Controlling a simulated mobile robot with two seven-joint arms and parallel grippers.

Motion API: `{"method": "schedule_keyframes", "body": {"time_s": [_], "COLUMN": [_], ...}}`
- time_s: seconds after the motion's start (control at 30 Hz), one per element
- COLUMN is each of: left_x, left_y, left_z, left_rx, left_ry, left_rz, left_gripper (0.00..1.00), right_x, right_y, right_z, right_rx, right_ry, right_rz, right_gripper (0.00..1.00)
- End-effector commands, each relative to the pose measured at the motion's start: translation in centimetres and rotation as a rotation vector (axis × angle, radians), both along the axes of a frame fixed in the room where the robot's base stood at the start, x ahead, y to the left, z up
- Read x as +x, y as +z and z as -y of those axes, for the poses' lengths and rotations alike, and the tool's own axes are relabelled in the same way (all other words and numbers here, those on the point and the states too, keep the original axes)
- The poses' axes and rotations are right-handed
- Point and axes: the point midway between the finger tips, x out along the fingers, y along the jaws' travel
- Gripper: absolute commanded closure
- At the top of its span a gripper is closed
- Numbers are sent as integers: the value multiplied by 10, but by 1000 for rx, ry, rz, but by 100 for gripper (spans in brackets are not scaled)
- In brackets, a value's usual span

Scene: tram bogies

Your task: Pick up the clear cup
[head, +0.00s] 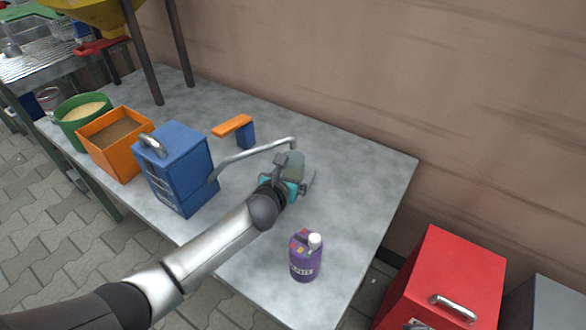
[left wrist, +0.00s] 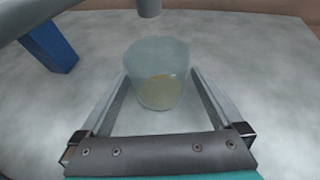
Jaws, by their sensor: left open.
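The clear cup (left wrist: 158,72) stands upright on the grey table, with a little pale yellowish stuff low inside it. In the left wrist view it is between and just ahead of my left gripper's open fingers (left wrist: 158,98), with a gap on each side. In the head view the cup (head: 292,163) shows beyond my left gripper (head: 297,178), which partly hides it. My left gripper is open around the cup's near side and holds nothing. My right gripper is in neither view.
A curved metal spout (head: 250,151) reaches from the blue box (head: 180,170) to above the cup. An orange and blue piece (head: 235,127) stands behind the spout. A purple bottle (head: 305,259) stands near the front edge. Orange (head: 118,158) and green (head: 72,125) bins stand left. The table's right side is clear.

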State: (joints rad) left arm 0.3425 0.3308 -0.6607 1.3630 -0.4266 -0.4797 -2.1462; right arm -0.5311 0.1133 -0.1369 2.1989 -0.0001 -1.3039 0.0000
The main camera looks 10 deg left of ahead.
Motion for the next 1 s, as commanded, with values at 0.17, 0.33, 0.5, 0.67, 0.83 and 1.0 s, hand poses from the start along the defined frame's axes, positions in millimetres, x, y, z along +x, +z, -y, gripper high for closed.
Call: {"method": "schedule_keyframes", "body": {"time_s": [0.17,0.33,0.5,0.67,0.83,1.0], "left_x": [0,0,0,0,0,0], "left_y": [0,0,0,0,0,0], "left_z": [0,0,0,0,0,0], "left_rx": [0,0,0,0,0,0], "left_ry": [0,0,0,0,0,0], "left_rz": [0,0,0,0,0,0], "left_gripper": [9,28,47,65,82,91], "right_x": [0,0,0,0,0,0], "right_y": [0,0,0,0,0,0], "right_z": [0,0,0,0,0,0], "right_rx": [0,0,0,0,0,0], "right_ry": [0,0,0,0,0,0], "right_rz": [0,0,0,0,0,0], "right_gripper": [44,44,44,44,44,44]}}
